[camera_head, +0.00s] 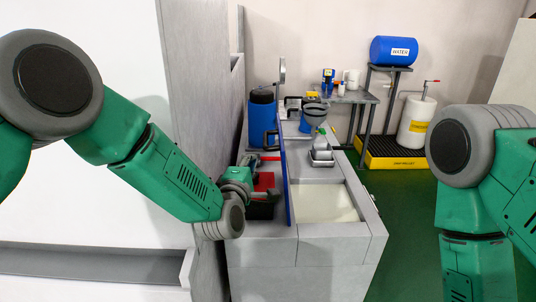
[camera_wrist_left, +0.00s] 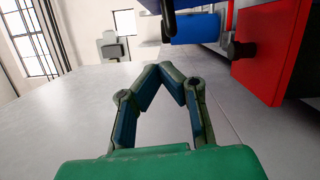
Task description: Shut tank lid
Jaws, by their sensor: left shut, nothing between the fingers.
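The tank (camera_head: 322,202) is an open rectangular basin with pale milky liquid, set in the grey counter. Its blue lid (camera_head: 288,185) stands upright, edge-on, along the tank's left side. My left gripper (camera_head: 268,193) is left of the lid, beside a red part; I cannot tell if it touches the lid. In the left wrist view its fingertips (camera_wrist_left: 170,68) meet, shut and empty. A blue cylindrical part (camera_wrist_left: 195,28) and a red plate (camera_wrist_left: 270,50) are ahead of them. My right arm shows at the right, but its gripper is out of view.
A metal tray (camera_head: 321,158), a dark funnel-like container (camera_head: 313,117) and a blue canister (camera_head: 262,118) stand on the counter behind. A grey wall panel (camera_head: 195,90) rises close to my left arm. Green floor lies open right of the counter.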

